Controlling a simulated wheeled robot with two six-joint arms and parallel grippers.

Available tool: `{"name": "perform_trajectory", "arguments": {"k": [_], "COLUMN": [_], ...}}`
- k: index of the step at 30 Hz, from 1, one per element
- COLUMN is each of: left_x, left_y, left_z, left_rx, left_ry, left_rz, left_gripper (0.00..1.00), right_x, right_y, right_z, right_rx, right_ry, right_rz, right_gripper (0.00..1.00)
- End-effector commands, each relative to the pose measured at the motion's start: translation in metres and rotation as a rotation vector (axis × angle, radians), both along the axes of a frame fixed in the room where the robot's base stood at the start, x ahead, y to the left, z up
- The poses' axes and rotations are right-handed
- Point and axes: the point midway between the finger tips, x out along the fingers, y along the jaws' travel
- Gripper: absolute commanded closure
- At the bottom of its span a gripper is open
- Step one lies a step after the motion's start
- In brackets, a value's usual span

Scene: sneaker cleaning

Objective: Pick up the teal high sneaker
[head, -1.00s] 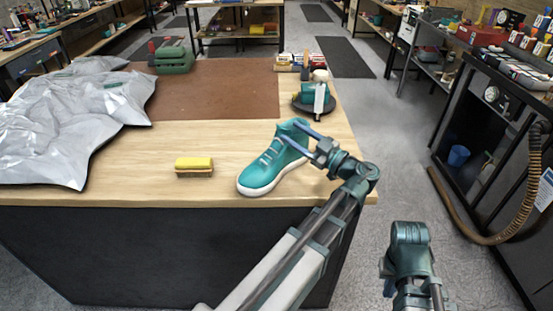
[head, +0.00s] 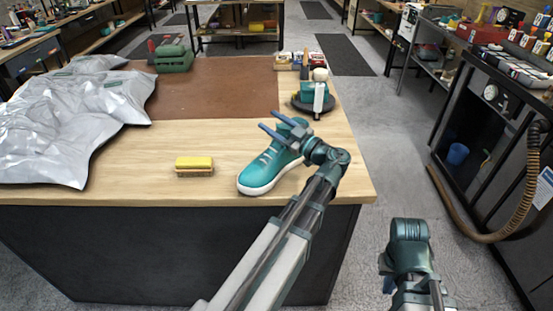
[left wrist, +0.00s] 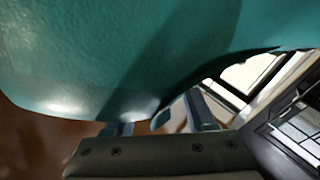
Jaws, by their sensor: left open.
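The teal high sneaker (head: 268,168) with a white sole stands upright on the table near its front edge, toe to the lower left. In the left wrist view the teal sneaker (left wrist: 130,50) fills the top, very close. My left gripper (head: 269,121) is open at the sneaker's high collar, its fingers pointing to the upper left. It partly hides the collar and heel. I cannot tell whether the fingers touch the shoe. My right arm (head: 408,255) is low at the right, off the table; its fingers are not clearly shown.
A yellow-topped brush (head: 195,166) lies left of the sneaker. A round dark stand (head: 314,103) with a teal item is behind it. A brown mat (head: 215,85) and silvery bags (head: 70,120) cover the back and left. Bare wood surrounds the brush.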

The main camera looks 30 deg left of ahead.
Motion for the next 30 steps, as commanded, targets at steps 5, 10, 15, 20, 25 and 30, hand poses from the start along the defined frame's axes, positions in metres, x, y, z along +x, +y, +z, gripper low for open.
{"name": "perform_trajectory", "arguments": {"k": [5,10,15,20,25,30], "left_x": [0.0,0.0,0.0,-0.0001,-0.0001,-0.0002], "left_y": [-0.0004,-0.0006,-0.0007,-0.0007,-0.0006,-0.0006], "left_z": [-0.0001,-0.0001,-0.0002,-0.0003,-0.0003,-0.0004], "left_rx": [0.0,0.0,0.0,-0.001,-0.001,-0.001], "left_ry": [0.0,0.0,0.0,0.001,0.001,0.002], "left_rz": [0.0,-0.001,0.0,0.0,0.0,0.0], "left_gripper": [0.54,0.84,1.0,1.0,1.0,1.0], "right_x": [0.0,0.0,0.0,0.0,0.0,0.0], "right_y": [0.0,0.0,0.0,0.0,0.0,0.0], "right_z": [-0.0001,-0.0001,-0.0001,-0.0002,-0.0002,-0.0002], "right_rx": [0.0,0.0,0.0,0.0,0.0,0.0], "right_ry": [0.0,0.0,0.0,0.0,0.0,0.0], "right_rz": [0.0,0.0,0.0,0.0,0.0,0.0], "right_gripper": [1.0,1.0,1.0,1.0,1.0,1.0]}}
